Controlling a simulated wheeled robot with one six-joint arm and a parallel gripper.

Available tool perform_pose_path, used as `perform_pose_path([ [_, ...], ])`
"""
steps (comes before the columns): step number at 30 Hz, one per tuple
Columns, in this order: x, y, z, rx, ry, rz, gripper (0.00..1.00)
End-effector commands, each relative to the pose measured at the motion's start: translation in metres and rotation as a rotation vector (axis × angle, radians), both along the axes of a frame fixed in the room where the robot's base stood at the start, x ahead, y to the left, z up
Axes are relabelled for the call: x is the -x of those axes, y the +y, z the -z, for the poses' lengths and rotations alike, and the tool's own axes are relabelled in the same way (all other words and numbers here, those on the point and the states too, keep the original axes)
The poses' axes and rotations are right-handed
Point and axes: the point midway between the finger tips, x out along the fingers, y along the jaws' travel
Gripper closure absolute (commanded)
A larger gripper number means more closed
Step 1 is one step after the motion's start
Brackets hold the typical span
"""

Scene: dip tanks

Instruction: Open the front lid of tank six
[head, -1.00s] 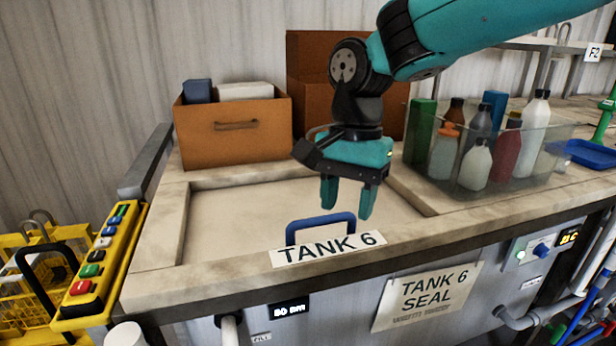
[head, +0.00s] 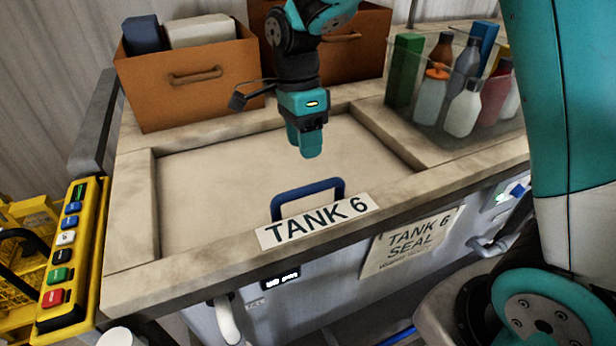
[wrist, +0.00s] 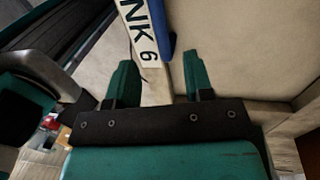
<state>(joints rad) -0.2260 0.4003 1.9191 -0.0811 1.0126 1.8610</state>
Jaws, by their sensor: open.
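The front lid (head: 225,180) of tank six is a pale beige panel, shut flush in the worktop frame. A blue loop handle (head: 308,185) stands at its front edge, behind the white "TANK 6" label (head: 318,221). My gripper (head: 306,150) points down above the lid, behind the handle and apart from it, seen nearly edge-on. In the wrist view, the jaws (wrist: 160,80) are apart with nothing between them. Part of the blue handle (wrist: 167,30) and the label (wrist: 142,35) show beyond the fingertips.
Orange bins (head: 190,85) stand behind the lid. A clear tub of bottles (head: 450,120) stands at the right. A yellow button panel (head: 70,260) is at the left. A "TANK 6 SEAL" sign (head: 410,243) hangs on the front. My arm covers the right side.

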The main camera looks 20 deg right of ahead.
Motion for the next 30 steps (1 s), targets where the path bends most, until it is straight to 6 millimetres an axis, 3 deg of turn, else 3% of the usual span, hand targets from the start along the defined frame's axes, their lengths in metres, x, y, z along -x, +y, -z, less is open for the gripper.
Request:
perform_pose_path([
  [6, 0.011, -0.001, 0.046, 0.001, 0.007, -0.001, 0.53],
  [12, 0.016, -0.001, 0.076, 0.000, 0.003, -0.001, 0.53],
  [25, 0.018, -0.001, 0.089, 0.000, -0.001, -0.001, 0.53],
  [26, 0.018, -0.001, 0.089, 0.000, -0.001, -0.001, 0.55],
  [30, 0.018, -0.001, 0.089, -0.001, -0.001, -0.001, 0.87],
])
